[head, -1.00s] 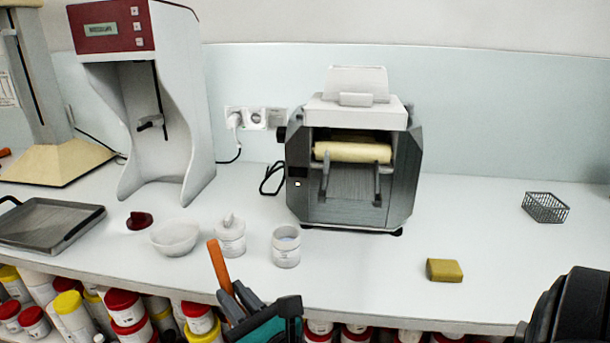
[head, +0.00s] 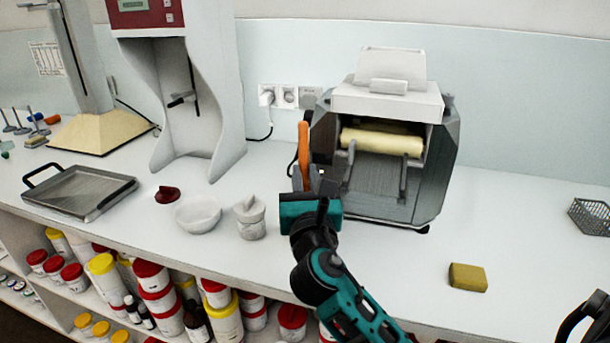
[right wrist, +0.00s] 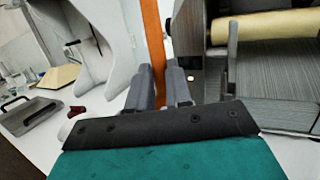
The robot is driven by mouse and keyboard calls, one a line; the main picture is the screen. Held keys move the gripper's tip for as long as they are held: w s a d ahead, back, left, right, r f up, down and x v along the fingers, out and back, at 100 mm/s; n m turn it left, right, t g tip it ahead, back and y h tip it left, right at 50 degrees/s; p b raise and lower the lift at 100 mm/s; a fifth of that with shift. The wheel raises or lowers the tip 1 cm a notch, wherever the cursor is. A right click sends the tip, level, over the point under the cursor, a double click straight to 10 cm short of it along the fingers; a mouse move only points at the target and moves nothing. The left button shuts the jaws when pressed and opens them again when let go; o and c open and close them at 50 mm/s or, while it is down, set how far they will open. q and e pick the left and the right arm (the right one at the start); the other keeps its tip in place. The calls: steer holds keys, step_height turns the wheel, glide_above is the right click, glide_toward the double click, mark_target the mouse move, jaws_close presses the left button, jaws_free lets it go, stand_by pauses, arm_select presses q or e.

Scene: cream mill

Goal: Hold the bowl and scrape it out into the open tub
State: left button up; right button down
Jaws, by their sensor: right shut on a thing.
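My right gripper (head: 306,183) is shut on an orange-handled tool (head: 303,150), held upright in front of the roller machine. The orange handle also rises between the fingers in the right wrist view (right wrist: 153,42); the tool's other end is hidden. The open tub is hidden behind my right gripper and wrist. My left gripper is not in view. Nothing holds the bowl.
The roller machine (head: 385,185) stands just behind my right gripper. A grey metal tray (head: 85,190) and a dark red piece (head: 167,194) lie to the left. A yellow sponge (head: 468,277) and a wire basket (head: 590,217) are at right, with clear counter between them.

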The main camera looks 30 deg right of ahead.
steer(key=shift+f+b, duration=1.35)
steer(key=shift+f, duration=0.1)
step_height(320, 180, down, 6)
steer(key=b, duration=0.3)
steer(key=shift+r+b, duration=0.25)
steer(key=shift+b, duration=0.05)
steer(key=shift+f, duration=0.25)
steer(key=shift+f+b, duration=0.35)
steer(key=shift+b, duration=0.05)
steer(key=shift+f, duration=0.1)
stand_by(0.9)
